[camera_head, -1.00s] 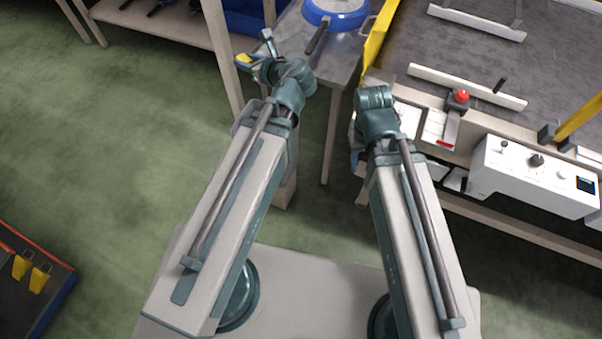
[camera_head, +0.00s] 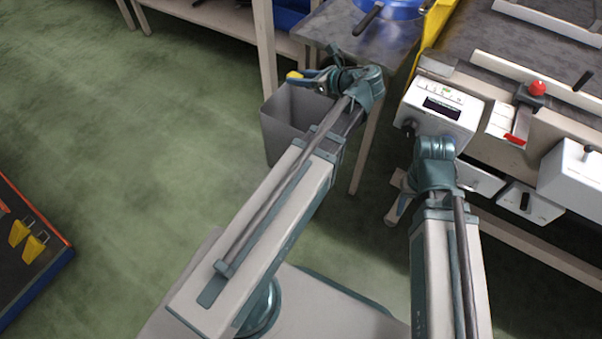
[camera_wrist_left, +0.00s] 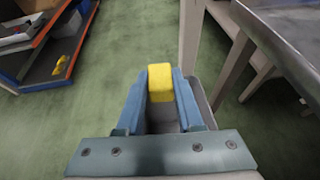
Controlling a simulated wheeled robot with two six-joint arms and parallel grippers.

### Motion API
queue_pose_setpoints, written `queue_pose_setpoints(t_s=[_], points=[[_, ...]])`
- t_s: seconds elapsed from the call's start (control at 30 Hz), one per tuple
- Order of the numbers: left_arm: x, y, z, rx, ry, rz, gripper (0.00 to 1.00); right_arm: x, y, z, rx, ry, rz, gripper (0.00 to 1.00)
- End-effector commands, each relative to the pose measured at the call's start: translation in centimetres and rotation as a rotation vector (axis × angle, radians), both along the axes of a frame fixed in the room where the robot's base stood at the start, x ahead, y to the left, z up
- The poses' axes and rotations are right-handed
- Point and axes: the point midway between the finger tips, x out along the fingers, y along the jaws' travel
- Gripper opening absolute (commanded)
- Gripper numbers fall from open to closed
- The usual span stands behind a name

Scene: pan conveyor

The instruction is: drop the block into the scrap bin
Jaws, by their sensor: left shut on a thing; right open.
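My left gripper (camera_head: 302,78) is shut on a small yellow block (camera_head: 293,75). The left wrist view also shows the block (camera_wrist_left: 160,80) between the blue fingers of my left gripper (camera_wrist_left: 160,100). The grey scrap bin (camera_head: 280,130) stands on the floor, open at the top. In the head view the block and gripper overlap its upper rim. In the left wrist view the bin (camera_wrist_left: 204,98) shows behind and below the fingers, partly covered by them. My right gripper (camera_head: 400,205) hangs low beside the conveyor and is mostly hidden by its arm.
A metal table (camera_head: 335,30) with a blue pan (camera_head: 390,8) stands behind the bin. The conveyor (camera_head: 480,50) with control boxes is at the right, close to my right arm. A blue and orange rack (camera_head: 35,270) stands at the left. The green floor between is clear.

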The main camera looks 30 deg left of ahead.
Motion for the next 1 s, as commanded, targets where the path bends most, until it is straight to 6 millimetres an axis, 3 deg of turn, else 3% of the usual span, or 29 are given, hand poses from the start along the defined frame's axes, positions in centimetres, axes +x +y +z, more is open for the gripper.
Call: queue_pose_setpoints(t_s=[0.03, 0.2, 0.67, 1.0], points=[[0.3, 0.3, -2.1, 0.002, 0.0, 0.027, 0.0, 0.0, 0.0, -2.1, -0.001, 0.0, 0.0, 0.5], [0.2, 0.9, -3.9, 0.006, -0.002, 0.092, 0.0, 0.0, -0.1, -4.0, -0.002, -0.001, 0.001, 0.5], [0.0, 1.1, -4.7, 0.008, -0.003, 0.119, 0.0, 0.0, -0.1, -4.9, -0.003, -0.001, 0.002, 0.5], [0.0, 1.1, -8.1, 0.008, -0.002, 0.119, 0.0, 0.0, 0.0, -8.3, 0.002, -0.001, 0.008, 0.5]])
